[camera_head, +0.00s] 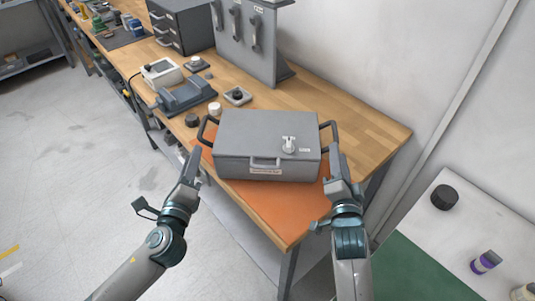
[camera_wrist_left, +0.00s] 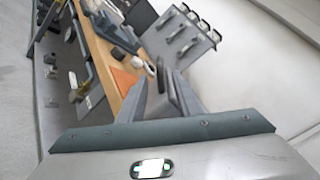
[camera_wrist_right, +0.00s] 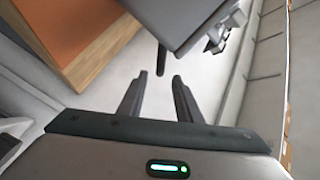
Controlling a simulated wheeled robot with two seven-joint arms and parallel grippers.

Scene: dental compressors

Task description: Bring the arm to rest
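A grey metal case (camera_head: 265,145) with black side handles sits closed on an orange mat (camera_head: 285,205) on the wooden bench. My left gripper (camera_head: 194,163) is just left of the case, short of its left handle (camera_head: 206,130). Its fingers (camera_wrist_left: 165,80) look parted, with the bench behind them. My right gripper (camera_head: 334,163) is at the case's right side, close to the right handle (camera_head: 328,133). In the right wrist view its fingers (camera_wrist_right: 157,85) are apart with bare floor between them. The case's dark handle end shows just beyond the tips; contact is unclear.
Behind the case are a grey cradle (camera_head: 187,96), a white device (camera_head: 161,72), small knobs and a grey upright panel (camera_head: 247,40). A white table (camera_head: 440,235) with a black puck (camera_head: 444,197) stands right. Open floor (camera_head: 80,160) lies left.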

